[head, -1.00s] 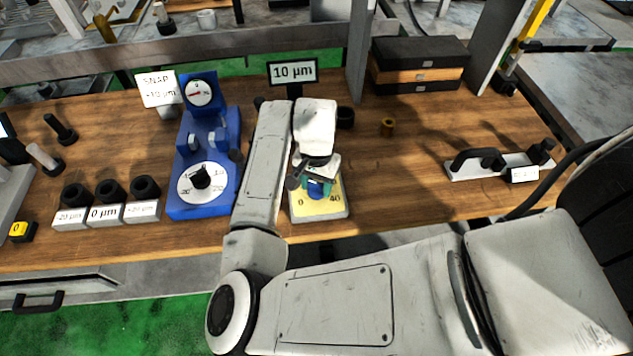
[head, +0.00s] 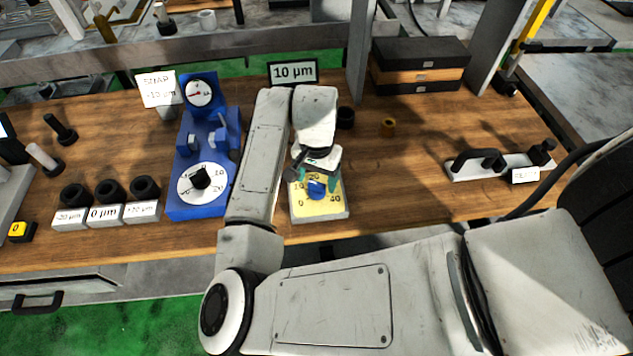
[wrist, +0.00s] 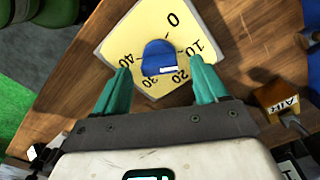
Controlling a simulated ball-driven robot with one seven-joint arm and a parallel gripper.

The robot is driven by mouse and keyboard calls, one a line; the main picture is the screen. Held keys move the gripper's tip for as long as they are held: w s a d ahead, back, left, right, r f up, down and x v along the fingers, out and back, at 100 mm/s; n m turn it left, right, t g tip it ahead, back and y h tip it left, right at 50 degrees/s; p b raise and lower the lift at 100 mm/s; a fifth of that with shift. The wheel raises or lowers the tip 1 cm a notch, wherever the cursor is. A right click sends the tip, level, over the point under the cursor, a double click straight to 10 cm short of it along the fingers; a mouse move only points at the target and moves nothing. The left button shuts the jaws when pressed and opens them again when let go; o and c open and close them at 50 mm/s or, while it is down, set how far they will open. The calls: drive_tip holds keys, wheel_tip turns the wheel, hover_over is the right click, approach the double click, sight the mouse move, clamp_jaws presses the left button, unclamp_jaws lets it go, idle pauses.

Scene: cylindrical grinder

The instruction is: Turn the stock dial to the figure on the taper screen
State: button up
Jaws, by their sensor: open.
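The stock dial is a yellow plate (head: 321,208) with figures 0 to 40 and a blue knob (head: 316,190), on the bench in front of me. In the wrist view the blue knob (wrist: 157,55) has a white mark on its lower side, toward 20 and 30; I cannot tell whether it is the pointer. The taper screen (head: 293,72) at the back reads 10 µm. My gripper (head: 319,177) has green fingers and is open above the dial. In the wrist view the fingers (wrist: 160,66) stand apart on either side of the knob, touching nothing visible.
A blue gauge fixture (head: 203,150) with its own white dial (head: 201,183) stands left of my arm. Several labelled blocks with black rings (head: 105,213) lie further left. A black-handled plate (head: 490,165) is at the right. The bench (head: 400,180) right of the dial is clear.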

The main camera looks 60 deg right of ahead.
sight(317, 183)
wheel_tip(317, 183, up, 8)
idle(0.4)
idle(0.4)
